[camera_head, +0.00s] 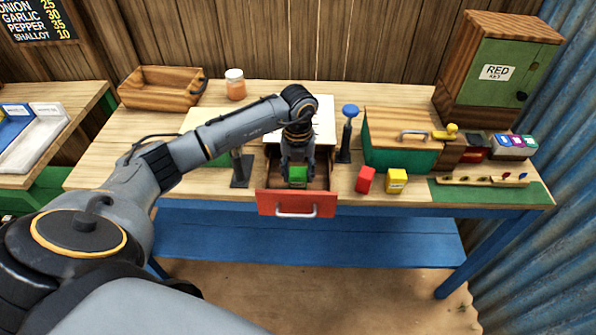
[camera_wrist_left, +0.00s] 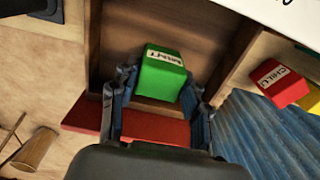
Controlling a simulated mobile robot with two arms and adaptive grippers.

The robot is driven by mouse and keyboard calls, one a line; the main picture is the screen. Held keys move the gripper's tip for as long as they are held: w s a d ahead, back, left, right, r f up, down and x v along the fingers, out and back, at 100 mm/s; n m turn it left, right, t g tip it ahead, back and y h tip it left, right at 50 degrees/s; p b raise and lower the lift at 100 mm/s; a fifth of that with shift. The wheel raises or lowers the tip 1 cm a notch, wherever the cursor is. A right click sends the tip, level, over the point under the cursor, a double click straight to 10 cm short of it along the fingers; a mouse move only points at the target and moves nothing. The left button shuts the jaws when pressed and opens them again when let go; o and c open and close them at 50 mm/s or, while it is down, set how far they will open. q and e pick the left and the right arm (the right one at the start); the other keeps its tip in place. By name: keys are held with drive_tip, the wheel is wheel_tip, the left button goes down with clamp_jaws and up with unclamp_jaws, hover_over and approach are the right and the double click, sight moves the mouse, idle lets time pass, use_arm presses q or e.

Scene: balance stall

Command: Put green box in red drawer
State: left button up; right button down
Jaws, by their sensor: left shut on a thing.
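The green box (camera_head: 298,174) is between the fingers of my left gripper (camera_head: 297,168), which is shut on it. In the left wrist view the green box (camera_wrist_left: 163,77) has a white label on top, and my left gripper's fingers (camera_wrist_left: 158,90) flank it. The red drawer (camera_head: 266,206) is pulled open at the table's front, with a pale handle; its red front also shows in the left wrist view (camera_wrist_left: 88,113). The box is over or inside the drawer's wooden interior; I cannot tell whether it touches the bottom. My right gripper is not in view.
A red box (camera_head: 365,180) and a yellow box (camera_head: 396,181) stand right of the drawer. A dark post (camera_head: 240,170) stands to its left, a blue-topped one (camera_head: 347,135) to its right. A green-sided wooden chest (camera_head: 385,155) is farther right.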

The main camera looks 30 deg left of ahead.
sight(298, 172)
use_arm(q)
drive_tip(key=o, duration=1.2)
drive_tip(key=shift+r+p, duration=0.25)
drive_tip(key=shift+p, duration=0.05)
drive_tip(key=shift+r+b, duration=0.3)
wheel_tip(298, 172, up, 11)
drive_tip(key=b, duration=0.3)
drive_tip(key=shift+r, duration=0.1)
drive_tip(key=shift+s, duration=0.1)
